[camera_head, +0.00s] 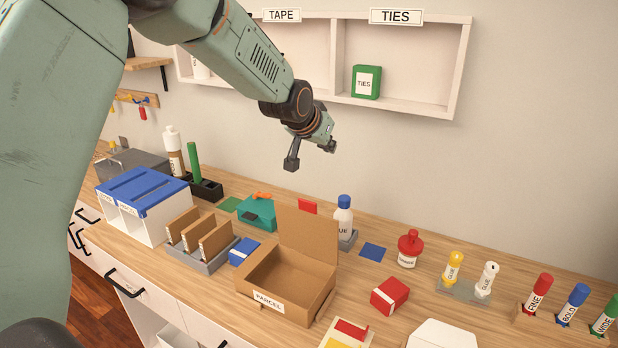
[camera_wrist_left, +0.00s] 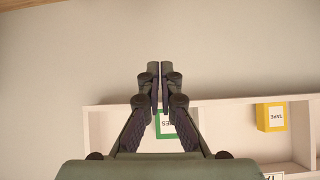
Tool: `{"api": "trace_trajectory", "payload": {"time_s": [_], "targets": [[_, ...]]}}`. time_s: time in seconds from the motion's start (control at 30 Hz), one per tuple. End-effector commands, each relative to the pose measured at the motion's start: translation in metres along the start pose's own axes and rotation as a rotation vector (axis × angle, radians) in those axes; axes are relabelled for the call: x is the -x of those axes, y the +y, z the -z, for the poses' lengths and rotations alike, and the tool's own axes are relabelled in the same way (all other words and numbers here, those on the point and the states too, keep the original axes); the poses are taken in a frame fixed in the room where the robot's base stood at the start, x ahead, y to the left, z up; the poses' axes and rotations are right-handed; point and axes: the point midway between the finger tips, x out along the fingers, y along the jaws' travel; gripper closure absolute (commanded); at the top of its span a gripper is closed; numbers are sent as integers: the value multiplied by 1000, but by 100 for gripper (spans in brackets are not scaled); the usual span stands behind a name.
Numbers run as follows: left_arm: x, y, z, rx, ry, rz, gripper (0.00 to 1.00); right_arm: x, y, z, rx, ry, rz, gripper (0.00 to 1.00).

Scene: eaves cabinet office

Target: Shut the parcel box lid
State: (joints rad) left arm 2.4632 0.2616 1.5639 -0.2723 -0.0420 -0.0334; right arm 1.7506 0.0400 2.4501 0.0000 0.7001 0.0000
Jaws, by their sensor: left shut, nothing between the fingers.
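The parcel box (camera_head: 288,289) is an open brown cardboard box with a white PARCEL label, standing on the wooden worktop in the head view. Its lid (camera_head: 308,240) stands upright along the back edge, and the inside of the box shows. My left gripper (camera_head: 312,158) is in the air above and behind the box, well apart from the lid. In the left wrist view its fingers (camera_wrist_left: 160,70) are together with nothing between them, pointing at the wall. The box is not in the wrist view. My right gripper is not in view.
Around the box are a card holder (camera_head: 208,258), a blue box (camera_head: 243,252), a teal case (camera_head: 257,213), a glue bottle (camera_head: 343,217) close behind the lid and a red box (camera_head: 390,295). A wall shelf (camera_head: 398,105) holds a green TIES box (camera_head: 366,82).

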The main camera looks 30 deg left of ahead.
Motion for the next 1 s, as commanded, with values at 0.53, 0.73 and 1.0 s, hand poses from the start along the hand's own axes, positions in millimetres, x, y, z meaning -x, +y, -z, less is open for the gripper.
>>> {"api": "trace_trajectory", "payload": {"time_s": [0.53, 0.73, 1.0], "targets": [[31, -17, -44, 46, -429, -10, 100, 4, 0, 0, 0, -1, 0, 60], [6, -16, -56, 44, -430, -10, 100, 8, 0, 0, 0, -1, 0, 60], [-36, -16, -75, 44, -429, -10, 100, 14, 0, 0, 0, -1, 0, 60]]}}
